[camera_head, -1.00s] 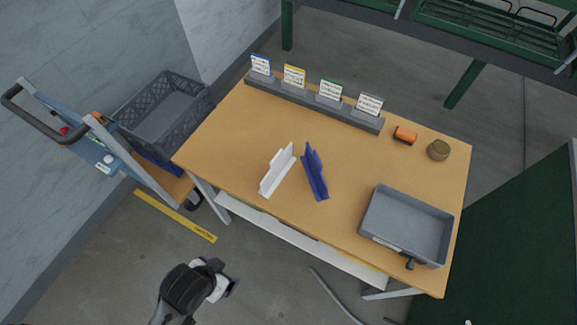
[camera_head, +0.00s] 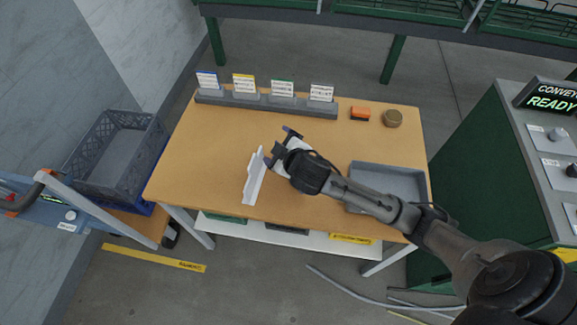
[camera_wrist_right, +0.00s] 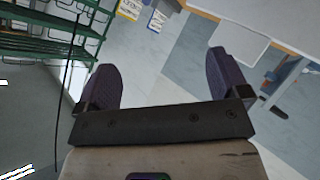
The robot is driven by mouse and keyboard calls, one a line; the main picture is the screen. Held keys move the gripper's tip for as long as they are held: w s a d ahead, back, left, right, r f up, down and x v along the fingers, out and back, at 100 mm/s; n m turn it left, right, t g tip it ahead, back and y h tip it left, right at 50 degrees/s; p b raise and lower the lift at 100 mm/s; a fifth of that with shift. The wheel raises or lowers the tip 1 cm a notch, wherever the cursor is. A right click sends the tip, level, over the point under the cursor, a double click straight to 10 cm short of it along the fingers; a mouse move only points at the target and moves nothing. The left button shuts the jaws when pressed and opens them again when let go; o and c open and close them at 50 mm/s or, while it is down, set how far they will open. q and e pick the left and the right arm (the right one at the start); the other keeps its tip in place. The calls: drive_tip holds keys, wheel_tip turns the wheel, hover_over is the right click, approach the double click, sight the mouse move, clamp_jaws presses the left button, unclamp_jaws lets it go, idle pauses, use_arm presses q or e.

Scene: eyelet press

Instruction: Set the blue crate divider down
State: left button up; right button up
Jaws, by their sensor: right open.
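The white divider (camera_head: 254,178) stands on the wooden table (camera_head: 215,150), left of my right gripper. My right gripper (camera_head: 279,147) is over the middle of the table, its arm reaching in from the right. The right wrist view shows it open, with two dark purple fingers (camera_wrist_right: 165,85) wide apart and nothing between them. The blue divider cannot be made out now. The right gripper and wrist cover the area where it stood, and I cannot tell whether the small dark blue bits there are divider or fingertips. My left gripper is not in view.
A grey tray (camera_head: 395,178) lies on the table's right, partly behind my arm. A card rack (camera_head: 265,103), an orange item (camera_head: 360,113) and a round brown item (camera_head: 392,118) line the back. A grey crate (camera_head: 115,160) sits at left. A control panel (camera_head: 550,150) stands at right.

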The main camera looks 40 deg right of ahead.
drive_tip(key=w+d+r+n+t+y, duration=0.2)
drive_tip(key=w+n+y, duration=0.2)
drive_tip(key=w+y, duration=0.1)
drive_tip(key=w+d+r+n+t+y, duration=0.1)
drive_tip(key=w+d+n+t+y, duration=0.15)
drive_tip(key=w+y, duration=0.35)
drive_tip(key=s+d+f+n+g+y, duration=0.2)
drive_tip(key=s+d+f+g+y, duration=0.1)
drive_tip(key=s+d+g, duration=0.3)
drive_tip(key=s+d+f+n+g+y, duration=0.2)
drive_tip(key=s+d+n+g+y, duration=0.15)
drive_tip(key=s+g, duration=0.4)
drive_tip(key=w+a+f+g, duration=0.2)
drive_tip(key=a+f, duration=0.2)
drive_tip(key=a, duration=0.8)
drive_tip(key=shift+m+b, duration=0.4)
drive_tip(key=shift+b, duration=0.05)
drive_tip(key=shift+w+h, duration=0.1)
drive_tip(key=shift+h, duration=0.15)
drive_tip(key=shift+c, duration=0.2)
drive_tip(key=c, duration=1.2)
